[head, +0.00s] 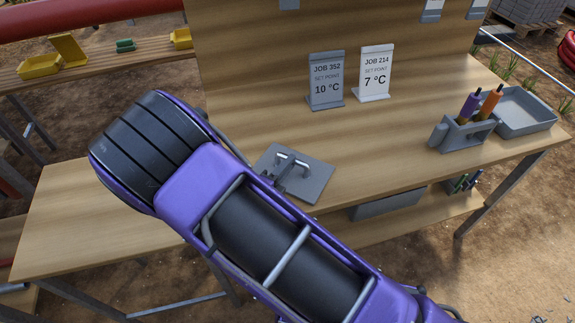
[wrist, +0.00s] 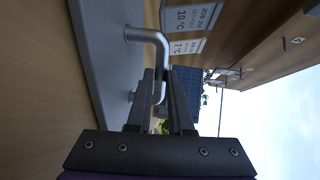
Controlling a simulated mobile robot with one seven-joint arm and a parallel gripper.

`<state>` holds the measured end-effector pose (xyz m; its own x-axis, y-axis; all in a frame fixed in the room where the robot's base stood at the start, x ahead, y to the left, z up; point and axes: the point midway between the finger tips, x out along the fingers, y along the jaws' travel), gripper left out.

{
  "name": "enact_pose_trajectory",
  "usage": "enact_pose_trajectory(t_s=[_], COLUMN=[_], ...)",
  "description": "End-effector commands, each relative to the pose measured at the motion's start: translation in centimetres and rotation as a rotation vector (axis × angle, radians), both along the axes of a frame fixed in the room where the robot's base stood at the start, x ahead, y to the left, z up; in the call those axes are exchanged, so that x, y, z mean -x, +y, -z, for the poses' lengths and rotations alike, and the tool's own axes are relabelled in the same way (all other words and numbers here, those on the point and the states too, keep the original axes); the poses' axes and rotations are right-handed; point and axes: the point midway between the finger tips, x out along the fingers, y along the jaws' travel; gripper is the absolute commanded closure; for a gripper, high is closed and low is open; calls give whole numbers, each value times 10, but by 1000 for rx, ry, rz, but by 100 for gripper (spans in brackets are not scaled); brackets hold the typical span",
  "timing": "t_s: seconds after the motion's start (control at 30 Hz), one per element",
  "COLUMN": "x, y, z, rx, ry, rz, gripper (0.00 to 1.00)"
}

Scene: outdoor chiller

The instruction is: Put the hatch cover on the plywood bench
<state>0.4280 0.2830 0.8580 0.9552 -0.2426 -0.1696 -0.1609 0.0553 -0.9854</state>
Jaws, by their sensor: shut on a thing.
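The hatch cover (head: 316,181) is a flat grey square plate with a bent metal bar handle. It appears flat at the plywood bench (head: 385,145) top, left of the middle; I cannot tell whether it touches the wood. My gripper (head: 287,168) is shut on the handle. In the wrist view, the fingers (wrist: 161,88) close around the handle bar, and the cover (wrist: 98,60) lies along the wood of the bench (wrist: 30,110). My arm hides part of the cover's left side and the bench front.
Two signs, JOB 352 (head: 325,82) and JOB 214 (head: 375,75), stand behind the cover. A grey holder with handled tools (head: 465,132) and a grey tray (head: 525,112) are at the right. Bare wood lies between cover and holder. A back shelf holds yellow bins (head: 40,66).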

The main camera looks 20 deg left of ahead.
Motion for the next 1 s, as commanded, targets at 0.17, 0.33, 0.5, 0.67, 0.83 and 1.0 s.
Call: enact_pose_trajectory(t_s=[0.17,0.33,0.5,0.67,0.83,1.0], x=[0,0,0,4,32,68], y=[0,0,0,2,9,18], z=[2,2,2,-1,-6,-13], rx=[0,1,1,0,0,0], ry=[0,0,0,1,2,1], rz=[0,0,0,-2,-4,-4], gripper=[70,51,51,51,51,51])
